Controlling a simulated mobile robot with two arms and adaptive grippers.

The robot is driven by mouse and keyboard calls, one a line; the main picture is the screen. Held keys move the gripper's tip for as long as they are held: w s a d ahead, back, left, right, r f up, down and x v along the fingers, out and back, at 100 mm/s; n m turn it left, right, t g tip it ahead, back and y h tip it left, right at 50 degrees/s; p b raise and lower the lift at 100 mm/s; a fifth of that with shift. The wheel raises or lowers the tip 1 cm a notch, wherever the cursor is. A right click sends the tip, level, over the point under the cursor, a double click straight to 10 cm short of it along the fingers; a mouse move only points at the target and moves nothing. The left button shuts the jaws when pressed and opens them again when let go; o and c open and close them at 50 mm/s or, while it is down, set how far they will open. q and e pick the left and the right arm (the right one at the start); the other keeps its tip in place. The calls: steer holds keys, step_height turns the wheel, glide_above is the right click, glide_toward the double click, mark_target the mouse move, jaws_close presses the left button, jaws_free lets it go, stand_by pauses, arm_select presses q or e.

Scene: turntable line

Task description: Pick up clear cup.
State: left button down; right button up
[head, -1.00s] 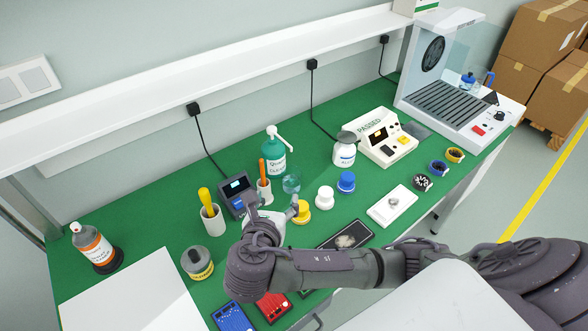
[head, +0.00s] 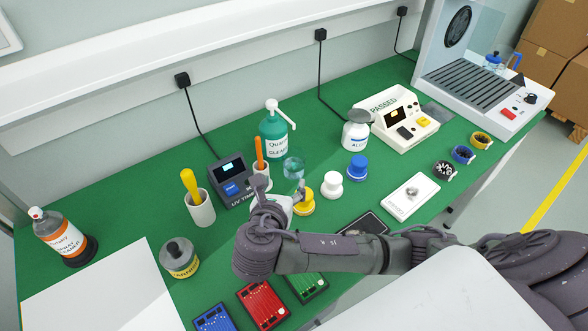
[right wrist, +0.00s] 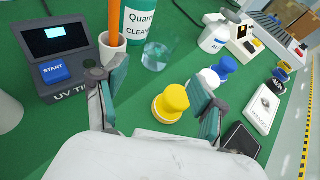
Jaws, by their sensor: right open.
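The clear cup (head: 293,168), a see-through tumbler with a bluish tint, stands upright on the green bench in front of the green-and-white cleaner bottle (head: 273,135). In the right wrist view the cup (right wrist: 158,54) is ahead of the jaws and apart from them. My right gripper (head: 279,188) is open and empty, just short of the cup on its near side. Its two fingers also show in the right wrist view (right wrist: 152,88), with the yellow knobbed piece (right wrist: 171,103) between and below them. My left gripper is not in view.
An orange-handled tool in a white holder (head: 262,173) and the UV timer (head: 230,180) stand left of the cup. White (head: 332,186) and blue (head: 357,168) knobbed pieces stand to its right. Boards lie nearer the front edge, and a white sheet (head: 100,300) lies at left.

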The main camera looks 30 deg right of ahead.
mark_target(292, 165)
steer(key=x, duration=0.7)
steer(key=shift+w+d+f, duration=0.1)
steer(key=shift+w+d, duration=0.15)
steer(key=x, duration=0.5)
steer(key=shift+s+f+p, duration=0.1)
steer(key=shift+f+p, duration=0.25)
steer(key=shift+p, duration=0.05)
steer(key=c, duration=0.9)
steer(key=shift+r, duration=0.2)
steer(key=shift+r, duration=1.95)
steer(key=s+d+r+b, duration=0.1)
steer(key=s+d+r, duration=0.5)
steer(key=d, duration=0.4)
steer(key=shift+r, duration=0.4)
